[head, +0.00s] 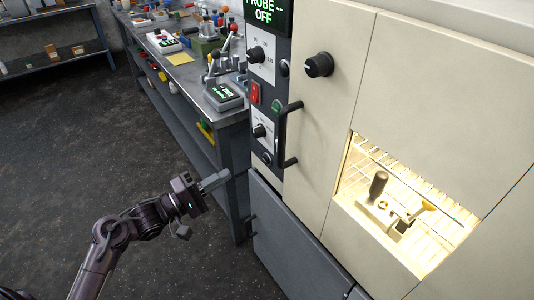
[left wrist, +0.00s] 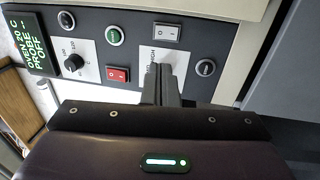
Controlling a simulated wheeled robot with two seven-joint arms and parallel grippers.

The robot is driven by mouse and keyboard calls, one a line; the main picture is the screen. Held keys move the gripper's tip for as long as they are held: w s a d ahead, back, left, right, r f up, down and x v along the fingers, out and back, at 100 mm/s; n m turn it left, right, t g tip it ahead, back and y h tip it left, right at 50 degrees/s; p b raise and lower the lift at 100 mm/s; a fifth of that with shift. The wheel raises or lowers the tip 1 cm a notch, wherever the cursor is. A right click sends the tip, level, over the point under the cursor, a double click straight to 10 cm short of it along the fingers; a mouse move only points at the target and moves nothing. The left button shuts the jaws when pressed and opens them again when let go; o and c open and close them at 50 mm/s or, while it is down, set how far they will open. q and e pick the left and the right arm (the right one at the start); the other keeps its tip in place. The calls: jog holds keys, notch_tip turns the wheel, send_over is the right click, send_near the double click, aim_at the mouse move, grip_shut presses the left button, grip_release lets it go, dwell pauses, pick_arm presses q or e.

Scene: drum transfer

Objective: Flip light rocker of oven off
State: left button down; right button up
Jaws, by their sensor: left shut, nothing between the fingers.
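The oven (head: 325,150) stands at the right, and its window (head: 400,205) glows with warm light. Its control panel (head: 262,75) carries a red rocker (head: 255,93), which also shows in the left wrist view (left wrist: 117,73). A pale grey rocker (left wrist: 166,33) shows farther along the panel there. No readable label tells which is the light rocker. My left gripper (head: 215,181) is shut and empty, left of and below the panel, apart from it in the head view. In the left wrist view its fingers (left wrist: 160,85) overlap the lower dial's plate, hiding part of it. My right gripper is out of view.
A door handle (head: 288,135) sticks out beside the panel. The panel also has a green button (left wrist: 113,35), a knob (left wrist: 73,63) and a display (left wrist: 28,43) reading OVEN 20 C, PROBE, OFF. A cluttered workbench (head: 180,75) stands left of the oven. The floor (head: 60,150) is clear.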

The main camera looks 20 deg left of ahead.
pick_arm(q)
jog(key=x, duration=1.4)
jog(key=shift+p, duration=0.4)
